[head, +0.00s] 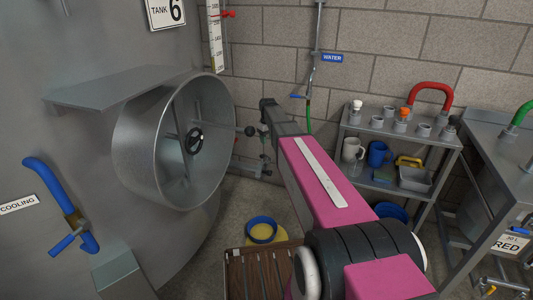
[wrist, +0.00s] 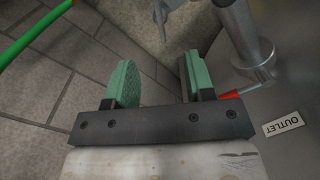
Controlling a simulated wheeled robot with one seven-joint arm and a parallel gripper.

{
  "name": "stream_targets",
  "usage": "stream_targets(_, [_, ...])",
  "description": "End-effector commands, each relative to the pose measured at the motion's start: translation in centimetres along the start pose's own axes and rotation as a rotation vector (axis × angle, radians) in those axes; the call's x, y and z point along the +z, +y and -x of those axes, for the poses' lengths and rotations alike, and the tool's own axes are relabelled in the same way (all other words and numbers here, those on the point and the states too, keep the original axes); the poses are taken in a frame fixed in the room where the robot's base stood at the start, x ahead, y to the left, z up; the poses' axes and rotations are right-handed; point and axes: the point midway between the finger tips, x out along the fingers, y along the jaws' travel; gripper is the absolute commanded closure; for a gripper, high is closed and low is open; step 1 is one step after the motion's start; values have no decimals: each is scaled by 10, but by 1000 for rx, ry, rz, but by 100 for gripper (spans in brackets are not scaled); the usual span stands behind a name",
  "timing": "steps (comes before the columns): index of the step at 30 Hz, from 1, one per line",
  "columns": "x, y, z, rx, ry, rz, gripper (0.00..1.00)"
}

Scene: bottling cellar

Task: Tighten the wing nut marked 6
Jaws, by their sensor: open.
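The tank marked 6 fills the left of the head view, with its sign (head: 165,12) at the top. A round steel manway (head: 135,140) stands out from it, with a black handwheel (head: 194,140) inside. A rod with a dark knob (head: 250,131) sticks out to the right, close to my gripper (head: 268,118). I cannot make out a wing nut with a 6 on it in either view. In the wrist view my gripper (wrist: 153,82) is open, its green pads apart with nothing between them. A grey metal part (wrist: 163,12) shows beyond the pads, out of focus.
A steel pipe (wrist: 243,35), a red lever (wrist: 230,95) and an OUTLET label (wrist: 284,124) lie right of the pads. A green hose (wrist: 35,33) runs at upper left. A shelf rack (head: 392,133) stands right; a blue-rimmed bucket (head: 262,229) is on the floor.

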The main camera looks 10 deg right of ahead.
Motion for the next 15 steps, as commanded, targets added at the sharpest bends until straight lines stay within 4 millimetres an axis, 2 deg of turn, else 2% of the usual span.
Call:
stream_targets(5, [0, 0, -20, -1, -1, 0, 51])
stream_targets(15, [0, 0, -79, -1, -1, 0, 51])
